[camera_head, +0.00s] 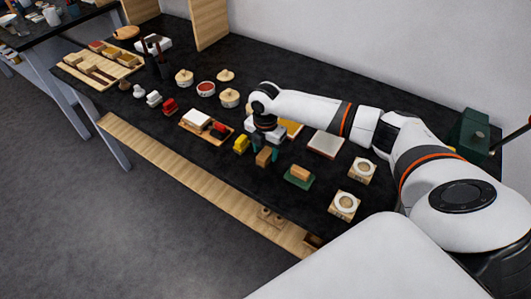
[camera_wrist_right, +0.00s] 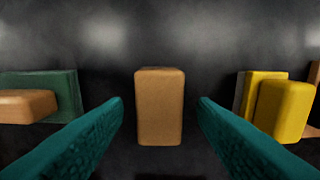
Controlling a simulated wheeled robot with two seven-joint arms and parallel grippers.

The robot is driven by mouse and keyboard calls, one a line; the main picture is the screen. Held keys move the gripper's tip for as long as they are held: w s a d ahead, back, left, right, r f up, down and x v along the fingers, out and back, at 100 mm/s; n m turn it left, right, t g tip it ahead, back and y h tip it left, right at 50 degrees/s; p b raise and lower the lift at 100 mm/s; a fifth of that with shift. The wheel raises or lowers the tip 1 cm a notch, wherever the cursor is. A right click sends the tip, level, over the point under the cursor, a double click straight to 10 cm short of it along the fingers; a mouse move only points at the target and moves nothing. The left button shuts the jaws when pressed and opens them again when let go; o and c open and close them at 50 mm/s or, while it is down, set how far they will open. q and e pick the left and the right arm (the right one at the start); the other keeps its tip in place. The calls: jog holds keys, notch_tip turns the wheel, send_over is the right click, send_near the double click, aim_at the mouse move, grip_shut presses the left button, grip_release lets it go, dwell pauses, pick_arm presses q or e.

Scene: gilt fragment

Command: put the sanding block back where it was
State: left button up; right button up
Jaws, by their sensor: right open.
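A tan-brown block (camera_head: 264,156), which may be the sanding block, stands on the black bench top near its front edge. In the right wrist view the block (camera_wrist_right: 160,106) stands centred between two teal fingers, with a clear gap on each side. My right gripper (camera_head: 265,153) is open, just behind the block and not gripping it. A similar tan block (camera_head: 300,172) lies on a green pad (camera_head: 291,182) to the right; the pad also shows at the left of the wrist view (camera_wrist_right: 68,92). My left gripper is not in view.
A yellow block (camera_head: 241,144) stands close by on the left, beside a wooden tray (camera_head: 190,126) with a white and a red piece. Two round white pieces on wooden bases (camera_head: 345,204) are at the right. A pale flat slab (camera_head: 325,143) lies behind. Bare black bench surrounds the tan block.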

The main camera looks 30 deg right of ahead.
aim_at(265, 152)
notch_tip(265, 152, up, 10)
jog(key=b, duration=0.1)
jog(key=shift+r+b, duration=0.15)
jog(key=shift+b, duration=0.15)
dwell(0.3)
